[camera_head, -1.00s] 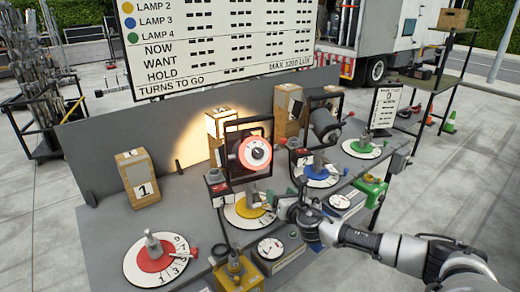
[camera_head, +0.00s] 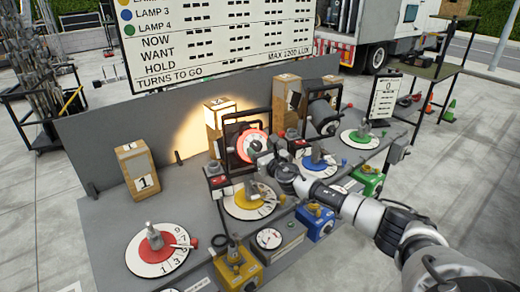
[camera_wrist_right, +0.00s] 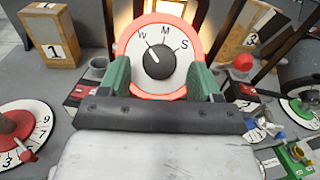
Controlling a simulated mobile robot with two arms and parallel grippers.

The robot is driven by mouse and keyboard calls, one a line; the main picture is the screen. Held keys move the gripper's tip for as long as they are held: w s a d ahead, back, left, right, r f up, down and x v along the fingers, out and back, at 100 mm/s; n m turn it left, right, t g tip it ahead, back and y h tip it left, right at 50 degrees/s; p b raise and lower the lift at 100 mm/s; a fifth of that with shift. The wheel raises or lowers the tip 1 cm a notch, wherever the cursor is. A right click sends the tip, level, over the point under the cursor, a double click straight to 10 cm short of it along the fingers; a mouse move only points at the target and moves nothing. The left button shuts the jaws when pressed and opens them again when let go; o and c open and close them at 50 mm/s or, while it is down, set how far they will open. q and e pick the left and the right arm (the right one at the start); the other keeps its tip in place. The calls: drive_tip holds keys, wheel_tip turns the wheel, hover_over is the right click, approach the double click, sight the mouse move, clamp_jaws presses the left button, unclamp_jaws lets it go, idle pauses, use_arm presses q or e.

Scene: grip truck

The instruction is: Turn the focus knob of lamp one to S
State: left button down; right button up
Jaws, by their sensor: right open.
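The focus knob (camera_wrist_right: 159,62) is black and round, on a white dial (camera_wrist_right: 178,33) lettered W, M and S with a red rim. Its white mark points up and left, near W. In the head view the red-rimmed dial (camera_head: 252,144) is on the front of a lamp in a black frame (camera_head: 229,153). My right gripper (camera_wrist_right: 160,75) is open, with green fingers on either side of the lower dial, apart from the knob in the picture. In the head view my right gripper (camera_head: 272,164) is just in front of the dial. My left gripper is out of view.
A brightly lit box (camera_head: 217,118) stands behind the lamp. A red-centred number dial (camera_head: 160,250) and a yellow-centred one (camera_head: 249,202) lie on the grey bench. A blue box (camera_head: 315,222) and a yellow box (camera_head: 237,268) sit along its front edge.

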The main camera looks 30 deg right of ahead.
drive_tip(key=shift+w, duration=0.45)
drive_tip(key=c, duration=0.9)
